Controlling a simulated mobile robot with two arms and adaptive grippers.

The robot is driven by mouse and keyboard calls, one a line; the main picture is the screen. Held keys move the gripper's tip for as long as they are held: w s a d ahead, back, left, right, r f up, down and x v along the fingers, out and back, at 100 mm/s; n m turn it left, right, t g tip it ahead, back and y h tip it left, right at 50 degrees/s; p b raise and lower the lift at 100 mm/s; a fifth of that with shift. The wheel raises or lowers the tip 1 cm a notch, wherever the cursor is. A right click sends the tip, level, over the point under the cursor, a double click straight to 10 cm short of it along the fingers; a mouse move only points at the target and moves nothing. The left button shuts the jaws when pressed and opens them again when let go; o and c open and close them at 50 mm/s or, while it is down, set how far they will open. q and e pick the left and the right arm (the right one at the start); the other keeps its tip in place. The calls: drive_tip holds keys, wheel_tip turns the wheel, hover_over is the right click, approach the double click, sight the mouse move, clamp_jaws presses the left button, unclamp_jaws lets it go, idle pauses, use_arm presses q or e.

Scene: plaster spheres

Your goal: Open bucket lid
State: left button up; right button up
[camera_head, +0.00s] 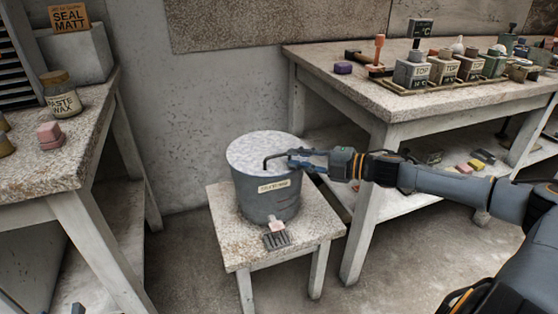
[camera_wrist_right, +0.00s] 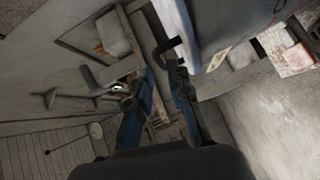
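A grey bucket (camera_head: 266,196) with a pale label stands upright on a small stool. Its whitish, mottled lid (camera_head: 250,149) lies flat on top and carries a dark bracket-shaped handle (camera_head: 266,160). In the right wrist view the bucket (camera_wrist_right: 225,25) is at the upper right, with the dark handle (camera_wrist_right: 169,45) at its lid side. My right gripper (camera_head: 292,159) reaches in from the right over the lid. Its blue fingers (camera_wrist_right: 164,72) are apart, with their tips close to the handle; I cannot tell whether they touch it. My left gripper is not in view.
The stool (camera_head: 232,247) also holds a small brush (camera_head: 277,236) in front of the bucket. A workbench (camera_head: 350,85) with several labelled containers is at the right. Another table (camera_head: 90,160) with a wax jar (camera_head: 61,94) is at the left. Floor around the stool is clear.

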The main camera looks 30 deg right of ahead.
sight(281, 156)
drive_tip(key=shift+x, duration=2.85)
clamp_jaws()
